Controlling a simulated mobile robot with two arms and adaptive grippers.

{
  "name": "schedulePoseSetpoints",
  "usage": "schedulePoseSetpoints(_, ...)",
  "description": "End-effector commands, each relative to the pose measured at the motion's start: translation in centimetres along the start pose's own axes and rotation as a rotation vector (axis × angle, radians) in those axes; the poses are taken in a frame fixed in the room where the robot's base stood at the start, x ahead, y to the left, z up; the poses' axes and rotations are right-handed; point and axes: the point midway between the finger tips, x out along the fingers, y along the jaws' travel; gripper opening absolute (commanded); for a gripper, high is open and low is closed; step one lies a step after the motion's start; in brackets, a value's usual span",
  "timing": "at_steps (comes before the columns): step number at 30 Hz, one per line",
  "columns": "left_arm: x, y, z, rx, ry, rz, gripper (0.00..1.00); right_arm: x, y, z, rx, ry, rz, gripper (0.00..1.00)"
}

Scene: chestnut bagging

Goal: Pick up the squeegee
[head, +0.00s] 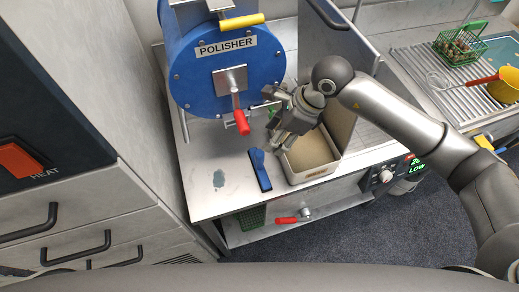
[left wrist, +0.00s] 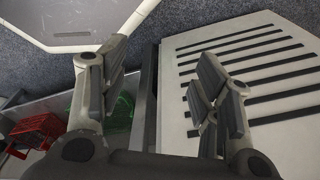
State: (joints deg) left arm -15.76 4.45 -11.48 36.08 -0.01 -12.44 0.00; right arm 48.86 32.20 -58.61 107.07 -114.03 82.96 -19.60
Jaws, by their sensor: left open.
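The squeegee (head: 260,170), blue with a long narrow head, lies on the steel counter (head: 225,200) in the head view, left of a cream-coloured tray (head: 310,175). My right gripper (head: 276,132) is above and to the right of the squeegee, over the tray's back left corner and apart from the squeegee. Its fingers are too small and overlapped to tell open from shut. My left gripper (left wrist: 160,85) shows only in the left wrist view. Its fingers are wide apart with nothing between them. The squeegee is not visible in that view.
A blue polisher drum (head: 205,75) with a red handle (head: 241,122) stands behind the squeegee. A dark wet-looking smear (head: 218,179) lies left of it. A green basket (head: 461,47) is at the back right. A slotted white panel (left wrist: 270,120) and a red basket (left wrist: 38,130) are below my left gripper.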

Motion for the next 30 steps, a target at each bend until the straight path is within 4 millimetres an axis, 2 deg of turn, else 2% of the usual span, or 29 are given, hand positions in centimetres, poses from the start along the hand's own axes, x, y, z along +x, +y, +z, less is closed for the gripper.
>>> schedulePoseSetpoints(2, -0.1, -0.1, -0.3, -0.001, 0.003, -0.002, 0.58, 0.1, 0.0, -0.1, -0.001, 0.007, 0.0, 0.49)
schedulePoseSetpoints(5, -0.6, 0.0, 0.6, -0.001, -0.009, 0.0, 0.58, 0.9, 0.0, -0.1, 0.0, 0.009, 0.001, 0.49)
schedulePoseSetpoints(10, -1.9, 0.4, 3.6, -0.001, -0.056, 0.005, 0.58, 3.9, 0.0, 0.0, 0.001, 0.008, 0.002, 0.49)
schedulePoseSetpoints(14, -2.4, 0.5, 4.6, -0.001, -0.07, 0.006, 0.58, 5.9, 0.0, -0.1, 0.0, 0.008, 0.001, 0.49)
schedulePoseSetpoints(17, -2.5, 0.4, 4.3, 0.0, -0.065, 0.005, 0.58, 6.7, -0.1, -0.2, 0.0, 0.007, -0.001, 0.49)
schedulePoseSetpoints(20, -2.6, 0.2, 3.2, 0.0, -0.051, 0.003, 0.58, 7.4, -0.1, -0.1, 0.0, 0.007, 0.0, 0.49)
schedulePoseSetpoints(25, -3.3, -0.1, 1.1, 0.001, -0.018, 0.0, 0.58, 9.7, 0.0, -0.1, 0.001, 0.007, 0.001, 0.49)
schedulePoseSetpoints(30, -3.6, -0.1, 1.1, 0.001, -0.019, 0.0, 0.58, 11.6, -0.1, -0.2, 0.0, 0.007, 0.0, 0.49)
